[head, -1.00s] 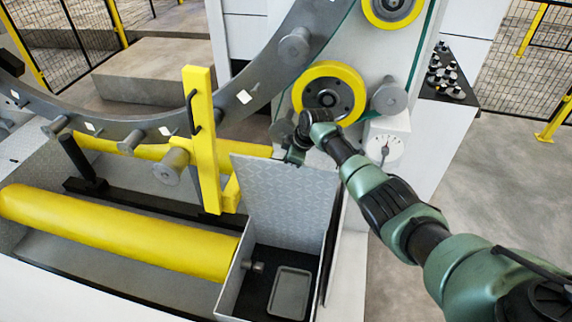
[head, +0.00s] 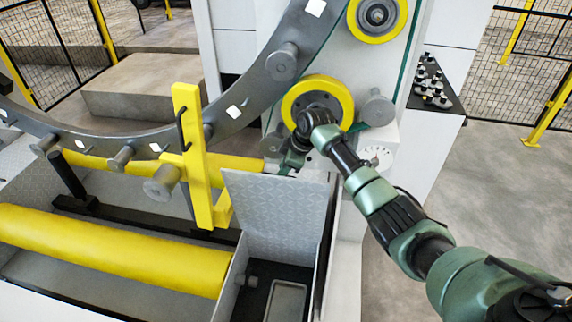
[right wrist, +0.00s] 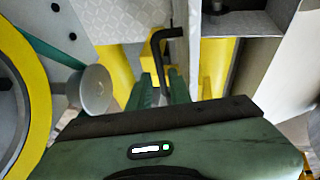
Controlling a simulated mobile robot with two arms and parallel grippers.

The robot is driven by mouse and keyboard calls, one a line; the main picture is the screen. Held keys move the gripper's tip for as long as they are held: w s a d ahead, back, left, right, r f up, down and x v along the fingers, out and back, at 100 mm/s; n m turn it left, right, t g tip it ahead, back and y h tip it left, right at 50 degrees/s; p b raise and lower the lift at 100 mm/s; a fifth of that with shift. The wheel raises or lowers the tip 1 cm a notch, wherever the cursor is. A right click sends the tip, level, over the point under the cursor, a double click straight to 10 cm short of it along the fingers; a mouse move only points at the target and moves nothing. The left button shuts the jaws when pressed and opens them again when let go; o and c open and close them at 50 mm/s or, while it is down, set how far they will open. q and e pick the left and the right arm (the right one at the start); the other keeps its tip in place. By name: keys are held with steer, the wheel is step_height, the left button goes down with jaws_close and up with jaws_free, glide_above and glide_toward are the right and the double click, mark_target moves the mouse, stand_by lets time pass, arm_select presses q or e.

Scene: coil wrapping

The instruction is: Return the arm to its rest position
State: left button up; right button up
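My right arm reaches in from the lower right of the head view. Its gripper (head: 291,163) is just left of and below the yellow-rimmed wheel (head: 318,103), above the hinged metal plate (head: 277,205). In the right wrist view, the two green fingers (right wrist: 162,90) stand apart with a gap between them, and I see nothing held. A black bent handle (right wrist: 167,37) and a yellow post show beyond the fingers. My left arm and gripper are not in view.
The big grey ring (head: 110,133) with rollers curves across the left and top. A yellow post (head: 190,150) stands left of the gripper. A long yellow roller (head: 110,250) lies low at left. Open floor (head: 480,190) is at right, with fencing behind.

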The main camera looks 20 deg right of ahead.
steer(key=shift+v, duration=1.1)
